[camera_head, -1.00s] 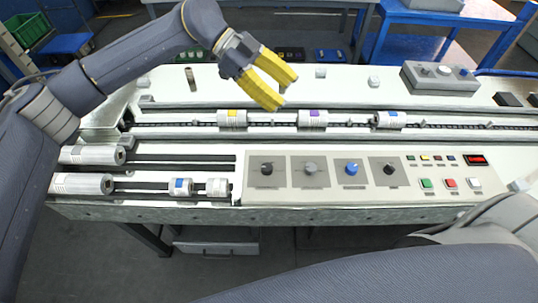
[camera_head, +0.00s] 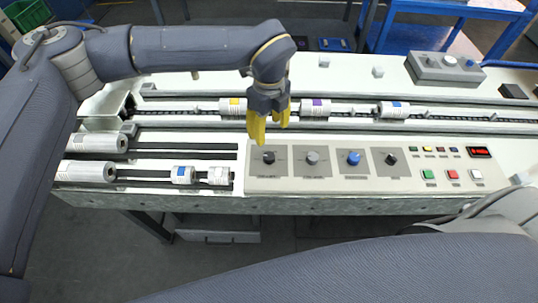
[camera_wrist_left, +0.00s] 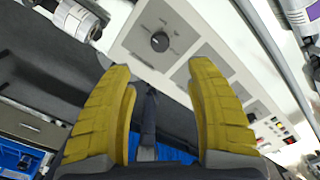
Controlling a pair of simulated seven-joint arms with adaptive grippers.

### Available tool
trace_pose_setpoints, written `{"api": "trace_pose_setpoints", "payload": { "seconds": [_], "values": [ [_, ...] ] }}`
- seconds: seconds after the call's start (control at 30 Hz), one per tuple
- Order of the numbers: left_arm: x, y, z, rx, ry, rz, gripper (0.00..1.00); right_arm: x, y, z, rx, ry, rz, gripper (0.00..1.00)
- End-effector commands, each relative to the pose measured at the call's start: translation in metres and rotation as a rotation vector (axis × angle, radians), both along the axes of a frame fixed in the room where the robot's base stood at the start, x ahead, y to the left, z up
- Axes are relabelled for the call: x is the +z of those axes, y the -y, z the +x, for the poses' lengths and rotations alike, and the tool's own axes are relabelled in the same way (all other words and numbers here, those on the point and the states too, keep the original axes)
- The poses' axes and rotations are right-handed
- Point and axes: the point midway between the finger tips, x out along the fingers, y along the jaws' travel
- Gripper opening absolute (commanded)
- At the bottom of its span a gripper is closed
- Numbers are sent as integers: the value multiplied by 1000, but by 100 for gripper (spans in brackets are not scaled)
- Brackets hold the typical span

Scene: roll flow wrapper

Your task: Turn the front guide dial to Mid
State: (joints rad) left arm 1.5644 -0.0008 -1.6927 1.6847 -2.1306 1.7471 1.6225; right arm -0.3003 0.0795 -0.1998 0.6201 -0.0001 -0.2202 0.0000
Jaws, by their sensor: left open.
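A panel on the machine's front carries a row of dials: a black dial (camera_head: 268,157) at the left, a grey dial (camera_head: 312,158), a blue dial (camera_head: 353,158) and another black dial (camera_head: 390,159). Their labels are too small to read, so I cannot tell which is the front guide dial. My left gripper (camera_head: 270,132) points down with yellow fingers apart, just above and behind the leftmost dial, not seen touching it. In the left wrist view a black dial (camera_wrist_left: 160,42) shows beyond the open, empty fingers (camera_wrist_left: 160,72). My right gripper is out of view.
Coloured push buttons (camera_head: 428,175) and a red display (camera_head: 479,152) are right of the dials. White rollers (camera_head: 95,143) and small cylinders (camera_head: 183,175) lie at the left. A conveyor with banded rolls (camera_head: 316,107) runs behind the panel. A grey control box (camera_head: 445,68) stands at the back right.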

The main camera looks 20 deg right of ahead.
Motion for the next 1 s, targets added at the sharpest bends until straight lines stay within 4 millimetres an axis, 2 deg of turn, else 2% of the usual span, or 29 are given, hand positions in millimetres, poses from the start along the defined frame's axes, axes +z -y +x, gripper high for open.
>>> {"api": "trace_pose_setpoints", "payload": {
  "seconds": [0.03,0.3,0.6,0.8,1.0],
  "values": [
    [-11,0,-1,0,-4,0,55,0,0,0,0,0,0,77],
    [-60,0,-1,1,-3,0,55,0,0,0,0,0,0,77],
    [-106,0,-1,1,-4,0,55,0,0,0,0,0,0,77],
    [-124,1,0,1,-3,-1,55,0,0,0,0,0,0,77],
    [-131,0,0,1,-2,-1,55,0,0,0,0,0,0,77]
  ]
}}
